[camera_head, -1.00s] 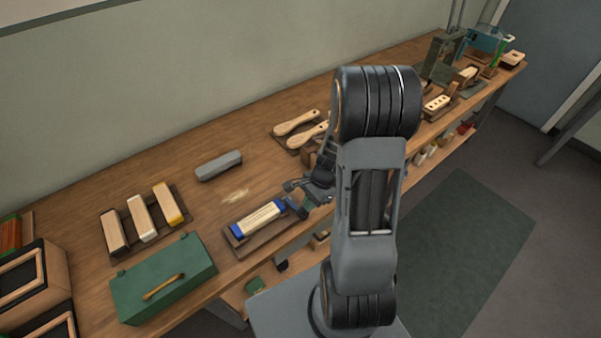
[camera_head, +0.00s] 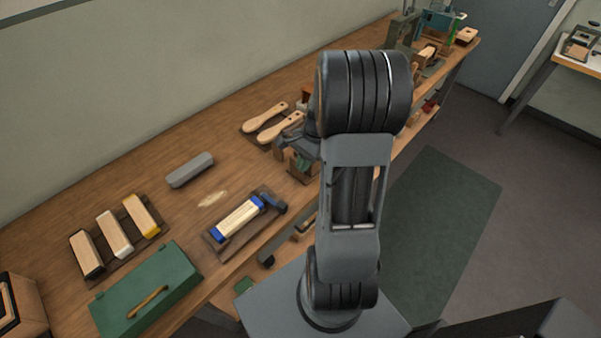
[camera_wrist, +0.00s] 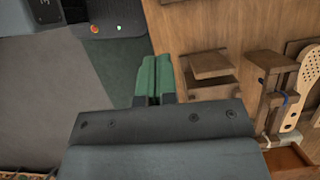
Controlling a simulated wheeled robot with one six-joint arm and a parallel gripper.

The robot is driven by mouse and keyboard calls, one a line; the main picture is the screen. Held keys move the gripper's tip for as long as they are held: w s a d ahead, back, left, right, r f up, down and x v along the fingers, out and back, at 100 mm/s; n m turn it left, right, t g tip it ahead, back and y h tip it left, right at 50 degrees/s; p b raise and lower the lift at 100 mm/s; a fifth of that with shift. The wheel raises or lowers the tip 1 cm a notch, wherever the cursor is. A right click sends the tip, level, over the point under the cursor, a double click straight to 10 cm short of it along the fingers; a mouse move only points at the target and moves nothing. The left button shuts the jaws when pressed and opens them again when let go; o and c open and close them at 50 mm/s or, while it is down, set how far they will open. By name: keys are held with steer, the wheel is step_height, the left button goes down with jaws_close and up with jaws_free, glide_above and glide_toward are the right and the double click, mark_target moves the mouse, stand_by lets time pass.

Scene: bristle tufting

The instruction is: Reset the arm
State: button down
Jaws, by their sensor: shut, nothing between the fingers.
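My arm stands upright in the middle of the head view, folded at a black ribbed joint. My gripper (camera_head: 302,166) hangs beside the arm, partly hidden by it, above the front part of the workbench (camera_head: 228,140). In the wrist view the two green fingers of my gripper (camera_wrist: 152,80) lie pressed together with nothing between them. The blue-ended brush block (camera_head: 238,219) lies in its dark tray on the bench, apart from my gripper.
Left on the bench are a green box (camera_head: 147,290), several brush blocks (camera_head: 114,234) and a grey bar (camera_head: 190,169). Paddle handles (camera_head: 265,117) lie behind my gripper. A wooden stand (camera_wrist: 275,90) is right of the fingers in the wrist view. Floor mat (camera_head: 440,230) is clear.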

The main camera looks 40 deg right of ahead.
steer(key=shift+d+r, duration=0.1)
steer(key=shift+r, duration=0.25)
stand_by(0.4)
